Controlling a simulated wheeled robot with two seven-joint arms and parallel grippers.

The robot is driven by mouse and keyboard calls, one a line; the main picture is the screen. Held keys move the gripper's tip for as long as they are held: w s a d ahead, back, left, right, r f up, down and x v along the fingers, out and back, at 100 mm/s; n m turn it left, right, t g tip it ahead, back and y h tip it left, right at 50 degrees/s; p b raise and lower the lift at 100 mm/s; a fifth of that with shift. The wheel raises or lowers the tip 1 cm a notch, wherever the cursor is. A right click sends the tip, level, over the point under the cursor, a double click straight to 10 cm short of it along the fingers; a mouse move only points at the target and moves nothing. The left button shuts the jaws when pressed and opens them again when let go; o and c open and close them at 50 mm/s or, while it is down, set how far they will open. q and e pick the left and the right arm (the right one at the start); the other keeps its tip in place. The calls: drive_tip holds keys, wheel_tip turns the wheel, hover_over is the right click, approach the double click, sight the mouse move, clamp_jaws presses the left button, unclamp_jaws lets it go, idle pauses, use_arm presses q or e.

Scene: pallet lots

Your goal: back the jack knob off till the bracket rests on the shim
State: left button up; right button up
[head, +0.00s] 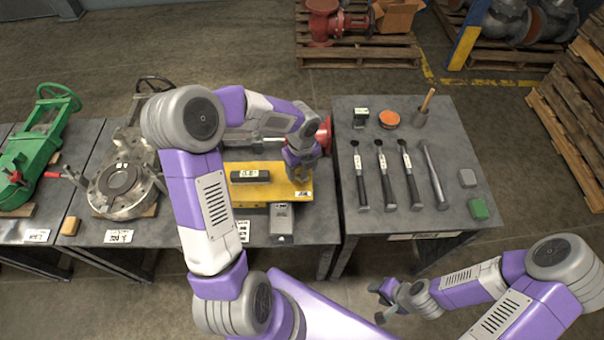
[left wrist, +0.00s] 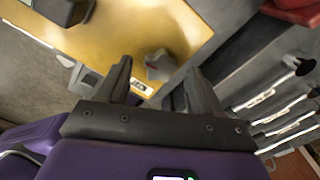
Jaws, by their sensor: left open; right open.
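The jack knob (left wrist: 160,66) is a small grey lobed knob at the edge of a yellow plate, seen in the left wrist view beside a white label. The yellow plate (head: 235,195), which looks like the bracket, lies on the left bench in the head view. My left gripper (head: 302,178) is at its right end. In the left wrist view its two open fingers stand either side of the knob, with gaps showing. I cannot make out the shim or any gap under the plate. My right gripper (head: 380,302) is open and empty, low at the right.
A dark labelled block (head: 250,176) lies on the plate; a grey box (head: 281,221) stands at its front. A red part (head: 324,132) is behind my left gripper. The right bench (head: 440,220) holds several hammers. A green valve (head: 40,160) and flanged casting (head: 118,185) stand left.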

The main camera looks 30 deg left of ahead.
use_arm(q)
drive_tip(key=shift+f, duration=0.8)
drive_tip(key=c, duration=1.1)
drive_tip(key=shift+o, duration=0.2)
drive_tip(key=shift+n, duration=0.3)
